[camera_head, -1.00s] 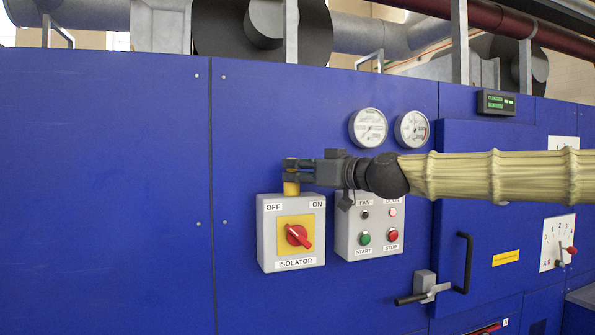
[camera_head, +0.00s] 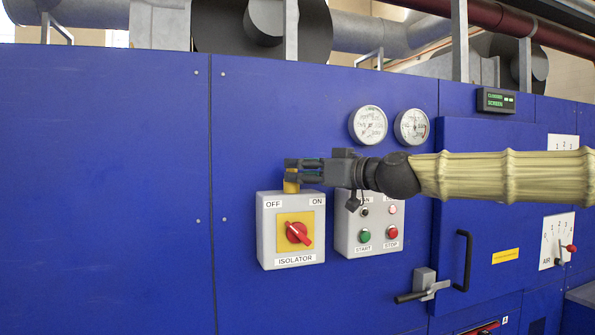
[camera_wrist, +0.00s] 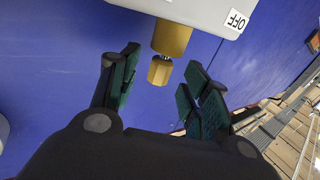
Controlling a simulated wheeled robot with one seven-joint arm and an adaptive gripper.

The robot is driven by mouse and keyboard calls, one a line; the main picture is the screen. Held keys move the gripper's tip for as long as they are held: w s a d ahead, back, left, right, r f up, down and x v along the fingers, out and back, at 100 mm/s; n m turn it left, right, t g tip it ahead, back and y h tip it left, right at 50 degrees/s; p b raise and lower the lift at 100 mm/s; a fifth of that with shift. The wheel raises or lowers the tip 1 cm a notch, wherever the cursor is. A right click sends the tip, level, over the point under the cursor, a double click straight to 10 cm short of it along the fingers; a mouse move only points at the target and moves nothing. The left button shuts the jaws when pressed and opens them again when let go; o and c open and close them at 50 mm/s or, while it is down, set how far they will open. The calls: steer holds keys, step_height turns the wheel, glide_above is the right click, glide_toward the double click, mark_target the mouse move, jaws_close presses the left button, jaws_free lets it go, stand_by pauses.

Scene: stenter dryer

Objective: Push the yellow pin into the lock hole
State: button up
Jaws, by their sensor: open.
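The yellow pin (camera_wrist: 160,71) is a small faceted yellow head on a thin shiny shaft. The shaft runs into a wider yellow collar (camera_wrist: 172,38) on the edge of the grey isolator box (camera_head: 264,235), on its OFF side. A gap of bare shaft shows between head and collar. My gripper (camera_wrist: 163,88) is open, its teal-padded fingers on either side of the pin head and apart from it in the wrist view. In the head view, my gripper (camera_head: 298,171) is just above the box and hides the pin head; only the collar (camera_head: 291,187) shows below. The lock hole is not visible.
A red rotary switch (camera_head: 299,233) is on the isolator's face. A grey fan button box (camera_head: 352,240) stands to its right, partly behind my gripper. Two gauges (camera_head: 368,125) are above. The blue panel (camera_head: 110,180) to the left is clear.

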steer(key=v, duration=1)
steer(key=shift+s, duration=0.1)
